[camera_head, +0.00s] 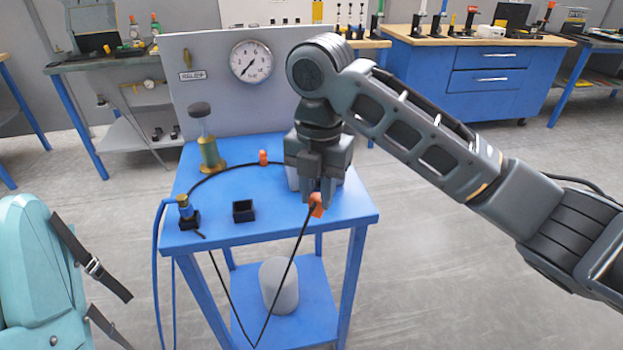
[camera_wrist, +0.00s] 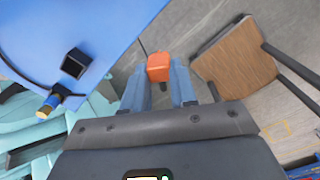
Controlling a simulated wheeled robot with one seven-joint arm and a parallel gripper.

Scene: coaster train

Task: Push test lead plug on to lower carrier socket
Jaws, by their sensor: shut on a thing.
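My gripper (camera_head: 318,196) is shut on an orange plug (camera_head: 316,208), the test lead plug, near the right front edge of the blue trolley. In the wrist view the orange plug (camera_wrist: 158,67) sits between the two fingertips, with floor behind it. A thin black lead (camera_head: 289,272) hangs from the plug, loops below the tabletop and rises towards its left front edge. A black square open-topped holder (camera_head: 243,211) stands on the tabletop, left of the plug and apart from it; it also shows in the wrist view (camera_wrist: 75,64). I cannot identify the lower carrier socket.
The blue trolley (camera_head: 345,203) carries a gauge (camera_head: 252,61) on a grey panel, a brass pump (camera_head: 208,148), a second orange piece (camera_head: 263,157) on a black cable, and a brass fitting (camera_head: 186,208). A teal seat (camera_head: 35,280) stands left. A wooden-topped seat (camera_wrist: 235,62) shows in the wrist view.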

